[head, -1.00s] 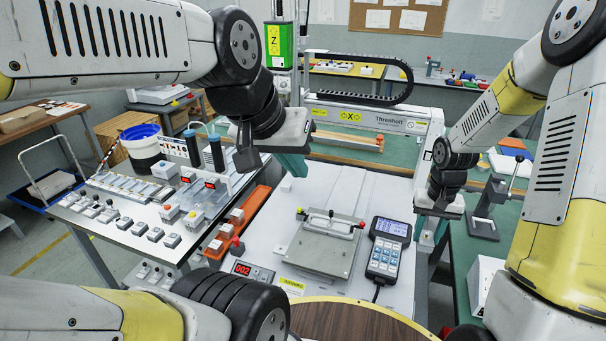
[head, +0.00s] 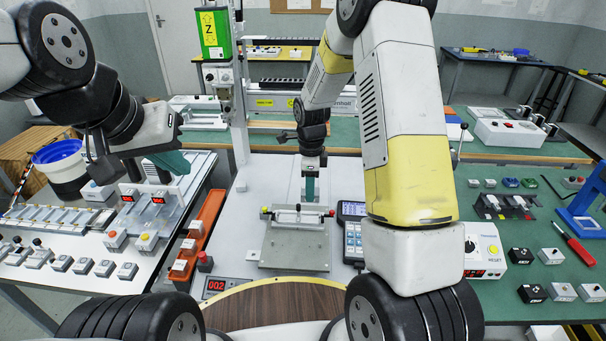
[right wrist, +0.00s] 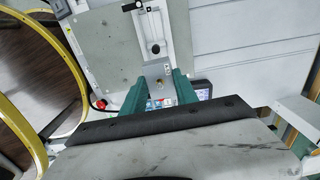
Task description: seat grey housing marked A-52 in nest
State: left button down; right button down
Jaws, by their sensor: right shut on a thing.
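My right gripper (head: 310,188) is above the back right part of the fixture plate (head: 290,250), which carries a clear bar with a red knob. In the right wrist view its teal fingers (right wrist: 158,88) are shut on a small light grey block (right wrist: 157,70) with a brass spot. This seems to be the grey housing; no A-52 mark is readable. The plate (right wrist: 112,48) and a slotted block (right wrist: 155,30) lie beyond it; I cannot tell whether the held block touches them. My left gripper (head: 170,163) hangs over the left bench, its jaw gap not clear.
A keypad pendant (head: 353,225) lies right of the plate. An orange rail (head: 200,235) and a red 002 display (head: 216,284) are at left. The left bench holds several small grey boxes (head: 93,264). The gantry column (head: 238,110) stands behind.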

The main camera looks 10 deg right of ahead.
send_over(310, 219)
jog(key=shift+f, duration=3.8)
jog(key=shift+f, duration=0.55)
jog(key=c, duration=0.9)
grip_release()
jog(key=shift+o, duration=0.2)
notch_tip(310, 219, up, 8)
jog(key=shift+f, duration=0.15)
